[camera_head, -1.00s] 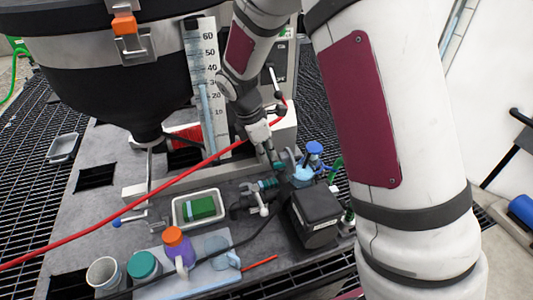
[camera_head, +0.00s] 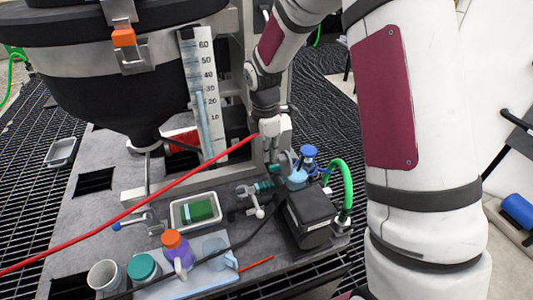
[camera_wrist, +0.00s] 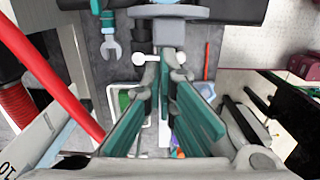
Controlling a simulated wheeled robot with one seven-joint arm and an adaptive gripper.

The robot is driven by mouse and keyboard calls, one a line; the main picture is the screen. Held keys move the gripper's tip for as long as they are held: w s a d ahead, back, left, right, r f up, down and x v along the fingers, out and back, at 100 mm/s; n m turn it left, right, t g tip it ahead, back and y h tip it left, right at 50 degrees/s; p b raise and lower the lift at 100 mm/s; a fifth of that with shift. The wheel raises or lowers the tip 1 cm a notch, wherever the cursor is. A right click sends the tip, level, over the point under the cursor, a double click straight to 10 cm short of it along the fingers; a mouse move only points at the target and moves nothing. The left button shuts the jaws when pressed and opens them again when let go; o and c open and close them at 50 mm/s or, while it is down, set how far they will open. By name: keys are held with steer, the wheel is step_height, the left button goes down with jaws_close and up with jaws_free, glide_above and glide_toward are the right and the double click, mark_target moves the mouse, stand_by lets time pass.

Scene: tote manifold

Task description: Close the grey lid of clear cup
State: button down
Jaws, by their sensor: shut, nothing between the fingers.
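The clear cup (camera_head: 214,249) is a pale, see-through cup with a handle, on a light blue tray (camera_head: 170,291) at the front of the bench in the head view. Its grey lid cannot be told apart at this size. My gripper (camera_head: 272,160) points down behind the black box, well behind and to the right of the cup, and touches no cup. In the wrist view my gripper (camera_wrist: 165,72) has its teal-padded fingers together with nothing held. The clear cup is not clearly seen there.
A purple cup with an orange lid (camera_head: 172,239), a teal-lidded cup (camera_head: 143,267) and a white cup (camera_head: 103,274) stand left of the clear cup. A red hose (camera_head: 130,212) crosses the bench. A black box (camera_head: 311,211) and valve parts (camera_head: 256,197) are nearby.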

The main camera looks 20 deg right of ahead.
steer(key=d+y+p, duration=0.1)
steer(key=d+r+y+p, duration=0.1)
steer(key=d+y, duration=0.1)
steer(key=shift+s, duration=0.1)
steer(key=d+y+p, duration=0.1)
steer(key=d+y, duration=0.2)
steer(key=y+b, duration=0.5)
steer(key=y, duration=0.4)
glide_toward(283, 155)
step_height(283, 155, down, 4)
steer(key=shift+d+f+b, duration=0.15)
steer(key=shift+f+b, duration=0.2)
steer(key=shift+b, duration=0.25)
steer(key=shift+r, duration=0.15)
